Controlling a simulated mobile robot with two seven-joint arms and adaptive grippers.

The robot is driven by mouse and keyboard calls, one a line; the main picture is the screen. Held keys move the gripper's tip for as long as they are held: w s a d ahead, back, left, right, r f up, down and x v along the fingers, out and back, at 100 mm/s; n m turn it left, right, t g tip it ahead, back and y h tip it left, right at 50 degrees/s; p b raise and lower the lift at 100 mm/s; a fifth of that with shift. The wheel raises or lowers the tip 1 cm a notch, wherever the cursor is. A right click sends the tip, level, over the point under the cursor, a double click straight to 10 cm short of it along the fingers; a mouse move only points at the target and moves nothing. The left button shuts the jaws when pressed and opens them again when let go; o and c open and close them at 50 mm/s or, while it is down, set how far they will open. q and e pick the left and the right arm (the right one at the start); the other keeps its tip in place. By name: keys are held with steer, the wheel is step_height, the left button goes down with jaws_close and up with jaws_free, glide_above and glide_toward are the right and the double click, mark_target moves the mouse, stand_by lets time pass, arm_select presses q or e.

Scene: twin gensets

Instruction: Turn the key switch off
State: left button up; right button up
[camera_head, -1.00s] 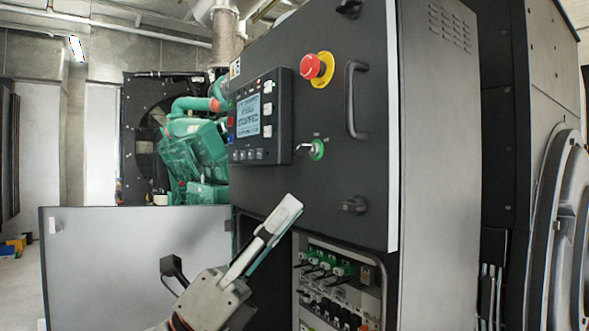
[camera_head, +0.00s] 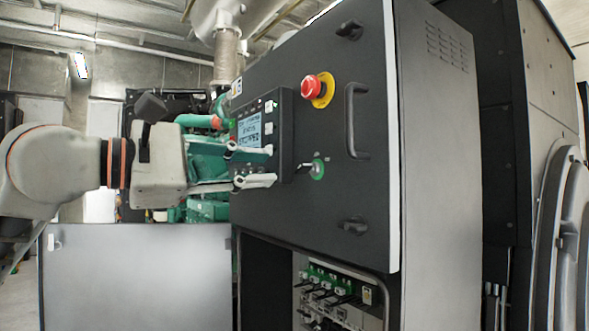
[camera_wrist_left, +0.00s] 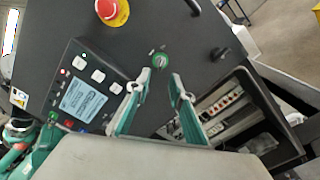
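The key switch (camera_head: 317,169) has a green ring and sits on the dark control panel door (camera_head: 330,215), with a small key sticking out to the left. In the left wrist view the key switch (camera_wrist_left: 160,60) lies ahead, between the lines of the two fingers. My left gripper (camera_head: 272,166) is open and empty, pointing right, with its fingertips a little left of the key and apparently apart from it. Its fingers also show in the left wrist view (camera_wrist_left: 154,84). My right gripper is not in view.
A display module (camera_head: 262,130) is behind the upper finger. A red emergency stop (camera_head: 318,88) and a black handle (camera_head: 356,120) are above and right of the key switch. A black latch (camera_head: 354,226) is below. An open bay with breakers (camera_head: 335,295) lies lower down.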

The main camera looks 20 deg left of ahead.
mark_target(297, 169)
arm_select(q)
steer(key=p+x, duration=0.1)
steer(key=x, duration=0.6)
steer(key=shift+w+d, duration=0.25)
steer(key=shift+w, duration=0.05)
jaws_close()
